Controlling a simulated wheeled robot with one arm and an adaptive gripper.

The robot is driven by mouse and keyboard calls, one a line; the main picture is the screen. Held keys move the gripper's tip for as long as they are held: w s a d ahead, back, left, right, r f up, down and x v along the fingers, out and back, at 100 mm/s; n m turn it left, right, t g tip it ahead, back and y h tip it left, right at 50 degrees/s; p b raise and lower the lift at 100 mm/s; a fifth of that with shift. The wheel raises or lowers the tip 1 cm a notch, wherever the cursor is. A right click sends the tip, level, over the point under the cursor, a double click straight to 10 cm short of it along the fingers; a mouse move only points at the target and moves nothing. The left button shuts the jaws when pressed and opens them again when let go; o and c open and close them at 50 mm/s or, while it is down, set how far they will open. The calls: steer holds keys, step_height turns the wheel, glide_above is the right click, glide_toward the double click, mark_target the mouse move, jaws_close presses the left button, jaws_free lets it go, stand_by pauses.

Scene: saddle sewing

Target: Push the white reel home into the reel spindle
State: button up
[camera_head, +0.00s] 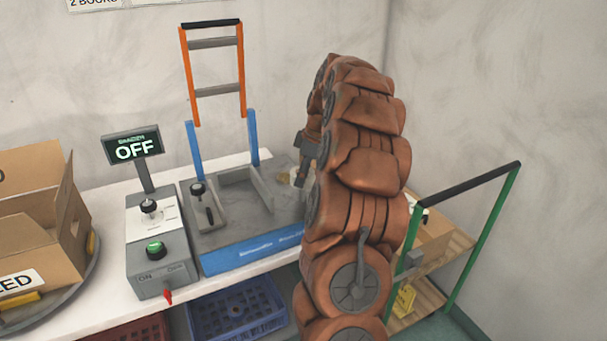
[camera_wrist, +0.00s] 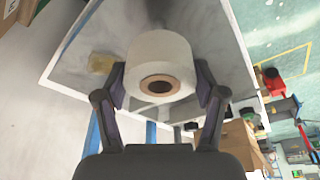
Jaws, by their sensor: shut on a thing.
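The white reel (camera_wrist: 163,56) fills the middle of the wrist view, with its brown core and dark hole facing the camera. My gripper (camera_wrist: 161,86) is shut on it, one finger on each side. A grey surface lies behind the reel. The reel spindle cannot be made out in either view, so I cannot tell whether the reel is on it. In the head view my gripper (camera_head: 306,160) is mostly hidden by my brown arm, at the right end of the grey-and-blue machine bed (camera_head: 240,255).
A control box (camera_head: 150,250) with a green button and a sign (camera_head: 134,147) reading OFF stands left of the bed. An orange-and-blue frame (camera_head: 217,90) rises behind it. Cardboard boxes (camera_head: 40,220) are far left. A green-framed cart (camera_head: 490,225) stands right.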

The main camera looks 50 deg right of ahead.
mark_target(303, 200)
steer(key=shift+f+b, duration=2)
steer(key=shift+f, duration=1.1)
stand_by(0.6)
steer(key=o, duration=1.3)
steer(key=v, duration=1.2)
steer(key=shift+r, duration=0.1)
